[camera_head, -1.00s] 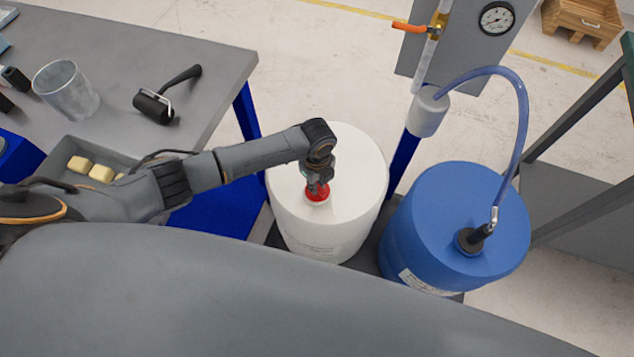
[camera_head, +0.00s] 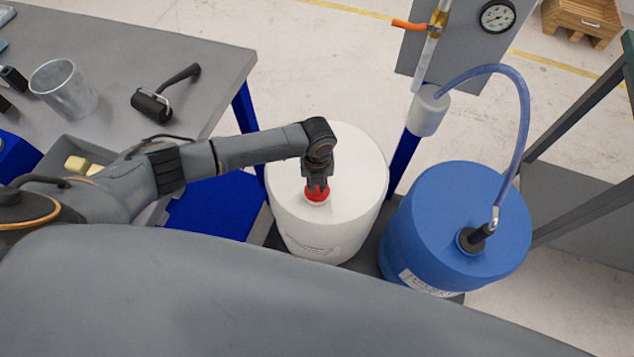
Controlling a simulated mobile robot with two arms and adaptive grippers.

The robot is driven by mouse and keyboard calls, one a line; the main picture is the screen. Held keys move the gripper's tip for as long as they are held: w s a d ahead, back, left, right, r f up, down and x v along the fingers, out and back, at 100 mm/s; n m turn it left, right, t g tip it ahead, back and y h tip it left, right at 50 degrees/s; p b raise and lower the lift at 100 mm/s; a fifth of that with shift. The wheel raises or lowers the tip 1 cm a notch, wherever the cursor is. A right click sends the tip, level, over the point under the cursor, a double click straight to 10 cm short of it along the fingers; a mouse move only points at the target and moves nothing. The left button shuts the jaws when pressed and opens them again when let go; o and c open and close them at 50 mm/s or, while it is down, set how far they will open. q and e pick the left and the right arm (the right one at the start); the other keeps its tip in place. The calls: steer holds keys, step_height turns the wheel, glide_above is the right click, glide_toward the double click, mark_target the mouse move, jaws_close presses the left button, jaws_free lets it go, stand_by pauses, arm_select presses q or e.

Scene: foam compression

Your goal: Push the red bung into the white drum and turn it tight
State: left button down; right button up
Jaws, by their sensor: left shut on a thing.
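The white drum (camera_head: 352,190) stands upright in the middle of the camera_head view. The red bung (camera_head: 317,193) is at an opening with a pale rim on the drum's top, near its front left. My left gripper (camera_head: 317,186) points down from above and is shut on the red bung. The gripper hides part of the bung, so I cannot tell how deep it sits. My right gripper is not in view.
A blue drum (camera_head: 440,215) with a hose (camera_head: 522,110) stands right of the white drum. A grey workbench (camera_head: 110,60) at left holds a metal cup (camera_head: 64,90), a black roller (camera_head: 152,104) and a tray with yellow blocks (camera_head: 76,164). A gauge panel (camera_head: 480,45) stands behind.

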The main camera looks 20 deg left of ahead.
arm_select(q)
steer(key=c, duration=1.3)
jaws_free()
steer(key=shift+s, duration=0.1)
steer(key=shift+r, duration=0.5)
step_height(320, 180, up, 11)
